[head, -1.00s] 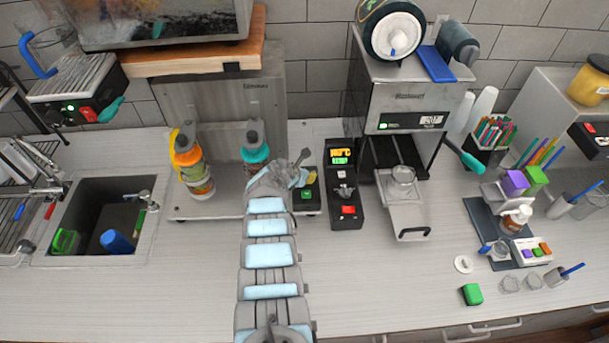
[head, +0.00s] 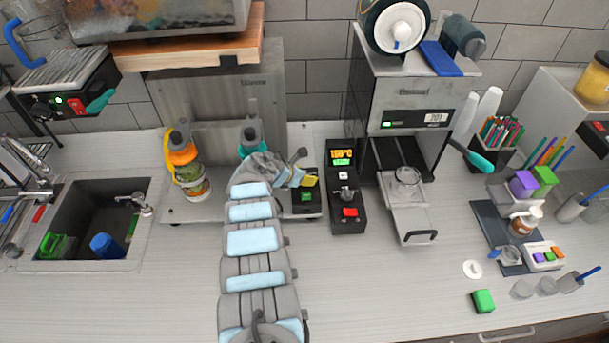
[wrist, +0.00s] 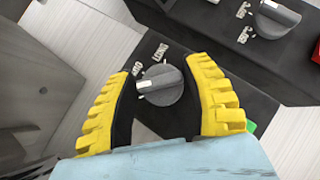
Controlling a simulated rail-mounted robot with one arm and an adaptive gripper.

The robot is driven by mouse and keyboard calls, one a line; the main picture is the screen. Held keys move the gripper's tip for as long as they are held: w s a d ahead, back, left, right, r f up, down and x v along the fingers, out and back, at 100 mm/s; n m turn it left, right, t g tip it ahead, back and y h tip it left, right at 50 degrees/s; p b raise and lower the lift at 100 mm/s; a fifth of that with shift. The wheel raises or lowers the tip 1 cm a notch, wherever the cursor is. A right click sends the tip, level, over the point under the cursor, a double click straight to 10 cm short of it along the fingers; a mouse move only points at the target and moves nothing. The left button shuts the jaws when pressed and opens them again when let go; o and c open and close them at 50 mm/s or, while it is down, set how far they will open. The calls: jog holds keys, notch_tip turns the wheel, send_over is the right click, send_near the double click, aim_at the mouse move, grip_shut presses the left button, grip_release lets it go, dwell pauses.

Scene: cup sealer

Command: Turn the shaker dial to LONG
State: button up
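The shaker (head: 232,203) stands left of centre in the head view, with a black control box (head: 307,206) at its right end. In the wrist view the shaker dial (wrist: 165,84) is a round grey knob on a black panel. Its white mark points to the left, below a label that seems to read MID. The LONG label (wrist: 160,51) is just above the knob. My gripper (wrist: 162,88) is open, with one yellow finger on each side of the dial and small gaps visible. In the head view my arm mostly hides the dial.
A second black control box (head: 346,197) with a knob and red button stands close to the right. The cup sealer (head: 404,95) is further right.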

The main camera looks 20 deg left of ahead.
jog(key=shift+o, duration=1.3)
jog(key=shift+w+r, duration=0.1)
jog(key=shift+r, duration=4.95)
jog(key=shift+f, duration=0.1)
